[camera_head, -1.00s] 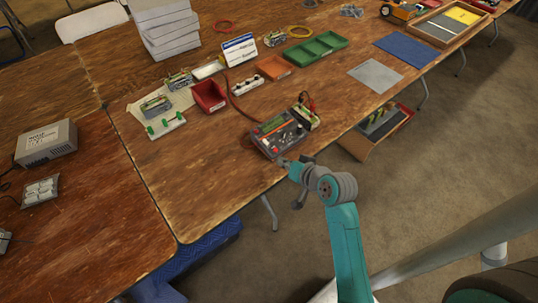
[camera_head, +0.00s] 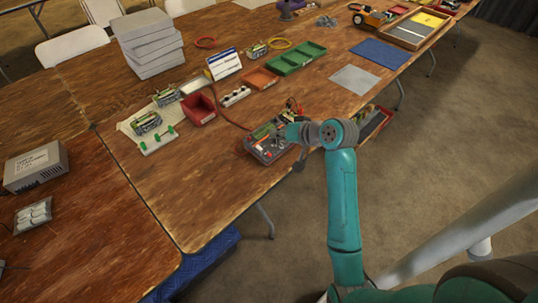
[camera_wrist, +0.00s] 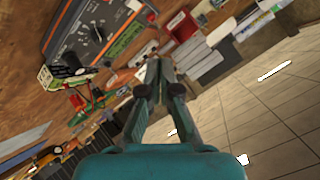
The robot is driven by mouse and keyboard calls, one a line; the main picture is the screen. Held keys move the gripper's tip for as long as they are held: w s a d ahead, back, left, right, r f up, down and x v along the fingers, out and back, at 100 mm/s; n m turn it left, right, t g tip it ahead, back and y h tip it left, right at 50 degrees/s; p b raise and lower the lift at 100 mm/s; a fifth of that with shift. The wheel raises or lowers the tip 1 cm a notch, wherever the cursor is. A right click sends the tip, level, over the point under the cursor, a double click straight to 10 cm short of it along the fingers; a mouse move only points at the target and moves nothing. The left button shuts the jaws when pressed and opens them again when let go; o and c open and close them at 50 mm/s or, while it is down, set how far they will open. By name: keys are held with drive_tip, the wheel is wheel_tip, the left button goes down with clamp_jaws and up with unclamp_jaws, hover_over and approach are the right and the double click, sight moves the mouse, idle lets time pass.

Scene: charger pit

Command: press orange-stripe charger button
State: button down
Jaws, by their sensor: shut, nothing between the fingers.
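The charger (camera_head: 262,153) is a dark grey box with a green panel, near the front edge of the wooden table. In the wrist view the charger (camera_wrist: 88,42) shows a round black knob, small light markings, a green panel and orange edging. Which part is the orange-stripe button is too small to tell. My gripper (camera_head: 277,136) is over the charger in the head view and hides part of its top. In the wrist view my gripper (camera_wrist: 158,66) is shut and empty, with the charger up and left of the fingertips. I cannot tell whether it touches.
A battery with red and black leads (camera_wrist: 66,77) is beside the charger. A red bin (camera_head: 200,112), a white power strip (camera_head: 234,96), an orange tray (camera_head: 261,79) and a green tray (camera_head: 297,58) stand behind. Bare table lies left of the charger.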

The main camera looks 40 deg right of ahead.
drive_tip(key=shift+w+f, duration=0.25)
drive_tip(key=shift+f, duration=1.2)
drive_tip(key=shift+w+f, duration=0.3)
drive_tip(key=shift+f, duration=1.15)
drive_tip(key=shift+w+f, duration=0.25)
drive_tip(key=shift+f, duration=1.2)
drive_tip(key=shift+w+f, duration=0.15)
drive_tip(key=shift+f, duration=0.65)
drive_tip(key=shift+r, duration=0.8)
drive_tip(key=shift+r, duration=0.1)
drive_tip(key=shift+s+r, duration=0.2)
drive_tip(key=shift+r, duration=0.6)
drive_tip(key=shift+s+r, duration=0.2)
drive_tip(key=shift+r, duration=0.6)
drive_tip(key=shift+s+r, duration=0.2)
drive_tip(key=shift+r, duration=0.6)
